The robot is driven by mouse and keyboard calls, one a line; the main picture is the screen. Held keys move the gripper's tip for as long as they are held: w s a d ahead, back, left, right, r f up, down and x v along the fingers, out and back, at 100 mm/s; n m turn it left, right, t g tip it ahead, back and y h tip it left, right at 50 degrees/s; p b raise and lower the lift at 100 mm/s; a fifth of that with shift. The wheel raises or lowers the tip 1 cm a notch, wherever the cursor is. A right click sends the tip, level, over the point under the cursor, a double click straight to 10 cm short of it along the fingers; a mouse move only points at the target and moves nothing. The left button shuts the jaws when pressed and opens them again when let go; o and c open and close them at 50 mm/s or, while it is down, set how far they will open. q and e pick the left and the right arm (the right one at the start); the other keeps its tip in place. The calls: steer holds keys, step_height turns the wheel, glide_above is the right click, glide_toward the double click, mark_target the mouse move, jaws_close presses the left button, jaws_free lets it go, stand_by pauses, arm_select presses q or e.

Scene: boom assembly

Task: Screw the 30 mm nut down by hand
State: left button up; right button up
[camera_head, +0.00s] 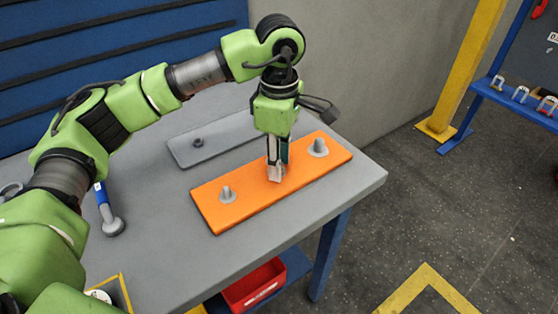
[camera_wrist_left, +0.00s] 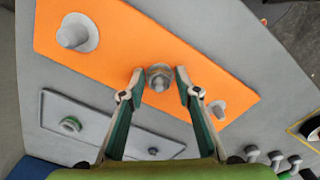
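An orange plate (camera_head: 243,205) lies on the grey table with a stud at each end. In the left wrist view, a grey nut on a stud (camera_wrist_left: 159,78) stands in the middle of the orange plate (camera_wrist_left: 120,50). My left gripper (camera_head: 277,174) points down over the plate's middle and hides that stud in the head view. In the left wrist view its two fingers (camera_wrist_left: 160,84) stand on either side of the nut, with a narrow gap showing on each side. I cannot tell the nut's size or how far down it sits. My right gripper is not in view.
The end studs (camera_head: 227,193) and (camera_head: 318,148) flank the gripper. A grey plate (camera_head: 220,145) with a dark nut (camera_head: 198,142) lies behind. A blue-handled tool (camera_head: 104,205) lies at the left. A red bin (camera_head: 255,284) is below the table. The table's right end is clear.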

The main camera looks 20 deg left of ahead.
arm_select(q)
steer(key=n, duration=0.5)
steer(key=shift+w+n, duration=0.2)
steer(key=shift+n, duration=0.1)
steer(key=n, duration=0.4)
steer(key=shift+w+n, duration=0.15)
steer(key=shift+n, duration=0.25)
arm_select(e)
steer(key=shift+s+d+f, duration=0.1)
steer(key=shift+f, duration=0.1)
arm_select(q)
jaws_close()
steer(key=shift+f+m+b, duration=0.15)
steer(key=shift+m+b, duration=0.4)
steer(key=shift+m, duration=1.85)
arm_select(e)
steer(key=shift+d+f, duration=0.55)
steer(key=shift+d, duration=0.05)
arm_select(q)
steer(key=shift+m+b, duration=0.35)
steer(key=shift+m, duration=0.25)
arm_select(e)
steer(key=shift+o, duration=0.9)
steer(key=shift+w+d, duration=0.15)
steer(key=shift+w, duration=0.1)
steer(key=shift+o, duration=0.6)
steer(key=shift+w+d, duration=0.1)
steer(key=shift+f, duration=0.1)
